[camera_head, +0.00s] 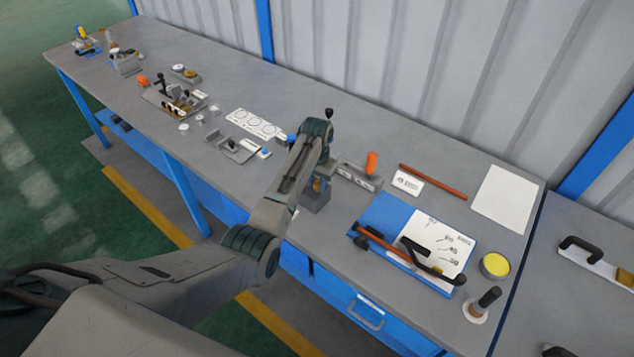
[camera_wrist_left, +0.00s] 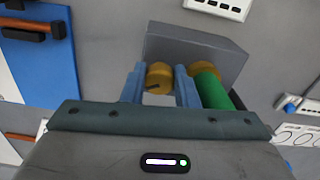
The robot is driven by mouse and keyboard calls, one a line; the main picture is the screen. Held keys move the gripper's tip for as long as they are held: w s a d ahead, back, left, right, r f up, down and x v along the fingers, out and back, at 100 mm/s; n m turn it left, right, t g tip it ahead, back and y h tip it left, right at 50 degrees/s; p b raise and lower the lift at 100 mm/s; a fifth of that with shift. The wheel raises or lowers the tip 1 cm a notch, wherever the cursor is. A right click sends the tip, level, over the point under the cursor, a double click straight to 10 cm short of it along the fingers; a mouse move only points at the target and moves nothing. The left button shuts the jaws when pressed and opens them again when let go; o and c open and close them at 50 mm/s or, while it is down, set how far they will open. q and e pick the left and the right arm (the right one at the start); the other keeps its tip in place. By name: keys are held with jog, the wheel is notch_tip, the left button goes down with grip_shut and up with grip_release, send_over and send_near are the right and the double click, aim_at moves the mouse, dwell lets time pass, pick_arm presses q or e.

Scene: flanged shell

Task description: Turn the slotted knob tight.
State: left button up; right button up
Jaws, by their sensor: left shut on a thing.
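The slotted knob (camera_wrist_left: 158,76) is a round brass-coloured piece on the face of a grey block (camera_wrist_left: 205,48), with a dark slot line visible on it. My left gripper (camera_wrist_left: 160,84) has its two blue fingers on either side of the knob and is shut on it. A second brass-coloured round part with a green cylinder (camera_wrist_left: 212,90) sits beside it, just right of the right finger. In the head view the grey block (camera_head: 315,203) stands near the table's front edge, partly hidden by my left arm. My right gripper is not in view.
A white printed card (camera_head: 254,124) and small fixtures lie to the left. The table's back middle is clear.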

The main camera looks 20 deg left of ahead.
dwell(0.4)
pick_arm(q)
jog(key=o, duration=1)
jog(key=shift+r, duration=0.1)
jog(key=shift+w+r, duration=0.1)
